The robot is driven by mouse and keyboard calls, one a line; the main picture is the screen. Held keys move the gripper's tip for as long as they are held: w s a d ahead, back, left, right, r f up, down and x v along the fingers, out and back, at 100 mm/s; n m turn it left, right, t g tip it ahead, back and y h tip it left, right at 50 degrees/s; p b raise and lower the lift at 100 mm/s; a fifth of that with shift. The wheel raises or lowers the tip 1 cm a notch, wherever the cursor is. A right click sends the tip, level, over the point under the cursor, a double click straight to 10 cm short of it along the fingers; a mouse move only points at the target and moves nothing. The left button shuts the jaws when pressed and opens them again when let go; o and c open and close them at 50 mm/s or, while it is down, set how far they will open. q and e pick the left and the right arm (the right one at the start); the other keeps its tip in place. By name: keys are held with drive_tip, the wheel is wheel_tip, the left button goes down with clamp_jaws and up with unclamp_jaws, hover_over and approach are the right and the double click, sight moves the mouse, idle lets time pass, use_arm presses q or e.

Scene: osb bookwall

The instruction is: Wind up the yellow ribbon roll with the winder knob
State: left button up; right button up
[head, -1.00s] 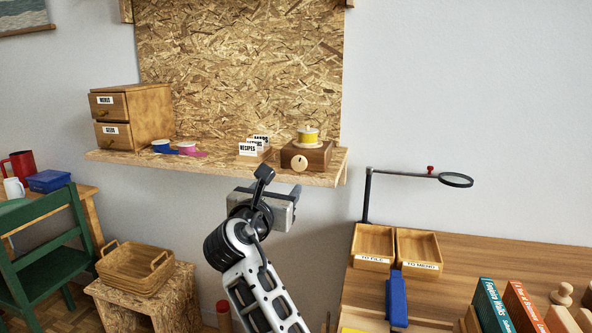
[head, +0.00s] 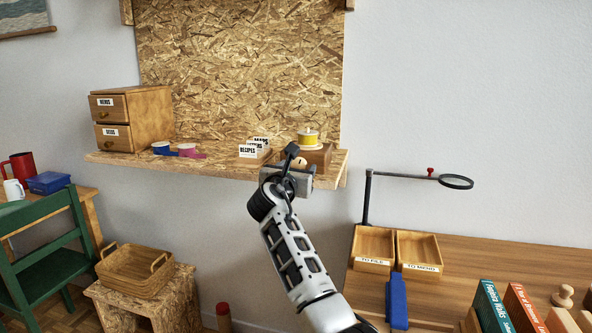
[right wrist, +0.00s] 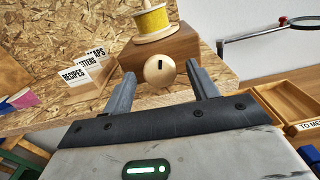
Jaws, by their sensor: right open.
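The yellow ribbon roll (head: 308,137) sits on top of a brown wooden winder box (head: 321,155) at the right end of the shelf. It also shows in the right wrist view (right wrist: 152,20). The round pale winder knob (right wrist: 159,70) with a dark slot mark is on the front of the box. My right gripper (right wrist: 162,83) is open, with one finger to each side of the knob in the right wrist view. I cannot tell whether the fingers reach past it. In the head view my right gripper (head: 297,165) hides most of the knob. My left gripper is not in view.
A recipe card box (head: 252,152) stands left of the winder on the OSB shelf (head: 215,167). Blue and pink ribbon rolls (head: 187,150) and a drawer cabinet (head: 150,118) are further left. A magnifier arm (head: 405,175) and wooden trays (head: 418,252) are at the right.

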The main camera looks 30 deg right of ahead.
drive_tip(key=c, duration=1)
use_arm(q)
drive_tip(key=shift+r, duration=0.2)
use_arm(e)
drive_tip(key=shift+m, duration=0.3)
drive_tip(key=shift+m+p, duration=0.4)
drive_tip(key=shift+m, duration=1.2)
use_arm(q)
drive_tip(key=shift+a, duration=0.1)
use_arm(e)
drive_tip(key=shift+f+m, duration=0.1)
drive_tip(key=shift+m, duration=1.4)
